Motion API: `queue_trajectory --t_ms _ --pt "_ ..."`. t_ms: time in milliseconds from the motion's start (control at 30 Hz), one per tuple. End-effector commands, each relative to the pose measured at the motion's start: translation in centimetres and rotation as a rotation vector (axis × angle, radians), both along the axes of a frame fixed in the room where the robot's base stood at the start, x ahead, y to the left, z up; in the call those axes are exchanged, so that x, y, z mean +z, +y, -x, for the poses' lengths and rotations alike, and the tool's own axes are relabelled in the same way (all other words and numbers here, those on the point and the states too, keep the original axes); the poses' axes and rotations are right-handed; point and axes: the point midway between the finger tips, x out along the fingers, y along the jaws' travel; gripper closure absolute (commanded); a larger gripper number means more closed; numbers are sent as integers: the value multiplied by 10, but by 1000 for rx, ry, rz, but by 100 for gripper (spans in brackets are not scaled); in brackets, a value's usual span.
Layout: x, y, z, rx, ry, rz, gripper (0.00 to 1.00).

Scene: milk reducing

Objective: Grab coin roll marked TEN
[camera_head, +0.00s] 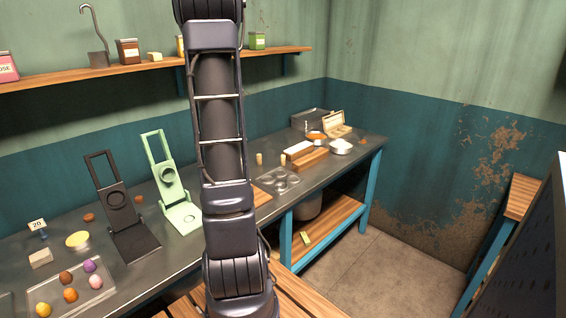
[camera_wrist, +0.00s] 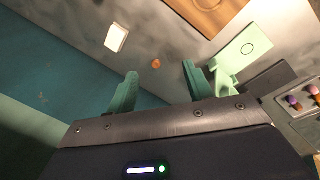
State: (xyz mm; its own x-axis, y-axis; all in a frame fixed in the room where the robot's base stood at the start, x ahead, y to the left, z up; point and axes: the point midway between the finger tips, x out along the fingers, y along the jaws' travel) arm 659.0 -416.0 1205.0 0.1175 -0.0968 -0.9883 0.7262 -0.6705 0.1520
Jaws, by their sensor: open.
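I cannot read the marking TEN on anything in view. Two small cream upright cylinders stand on the workbench in the head view, a left one (camera_head: 258,158) and a right one (camera_head: 283,160); they are too small to tell whether they are coin rolls. My gripper (camera_wrist: 160,84) shows in the wrist view with its two greenish fingers apart and nothing between them. Beyond the fingers lie a small orange-brown lump (camera_wrist: 156,64) and a pale block (camera_wrist: 116,37) with no readable marking. In the head view my arm hides the gripper and part of the bench.
A green press (camera_head: 181,215) and a black press (camera_head: 132,238) stand on the metal workbench (camera_head: 330,172). A clear tray (camera_head: 55,303) with several coloured balls is at front left. A wooden wall shelf (camera_head: 100,78) holds tins. Bare floor (camera_head: 365,265) lies at right.

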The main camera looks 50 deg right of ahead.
Motion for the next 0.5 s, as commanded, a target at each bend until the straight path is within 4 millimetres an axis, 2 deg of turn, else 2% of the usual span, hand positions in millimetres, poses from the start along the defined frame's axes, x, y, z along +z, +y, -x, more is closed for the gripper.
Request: queue_trajectory --t_ms 33,233,500 --pt "-11 -21 -4 20 14 -2 48" --pt "-48 -96 -13 136 58 -8 48" --pt "-110 -199 -7 292 104 -28 48"
